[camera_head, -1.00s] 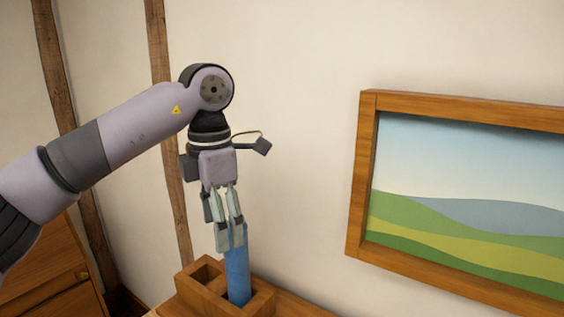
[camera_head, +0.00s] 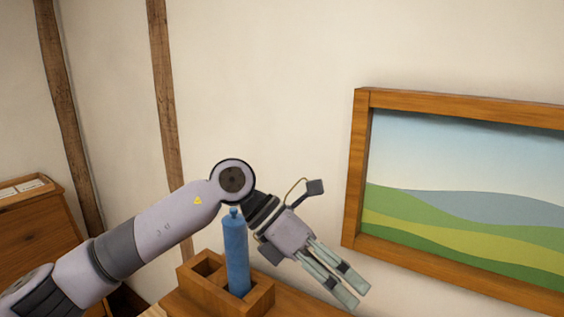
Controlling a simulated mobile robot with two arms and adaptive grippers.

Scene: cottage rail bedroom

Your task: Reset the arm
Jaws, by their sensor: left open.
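My left arm comes in from the left in the head view. Its gripper (camera_head: 348,290) is open and empty, and it tilts down to the right. A blue bottle-like object (camera_head: 236,258) with a small knob on top stands upright in a compartment of a wooden holder (camera_head: 257,299). The gripper is to the right of the blue object and apart from it. My right gripper is not in view.
The holder stands on a wooden surface (camera_head: 296,304). A framed landscape picture (camera_head: 470,215) hangs on the wall at the right. A wooden cabinet (camera_head: 40,235) stands at the far left. The wall area above the arm is clear.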

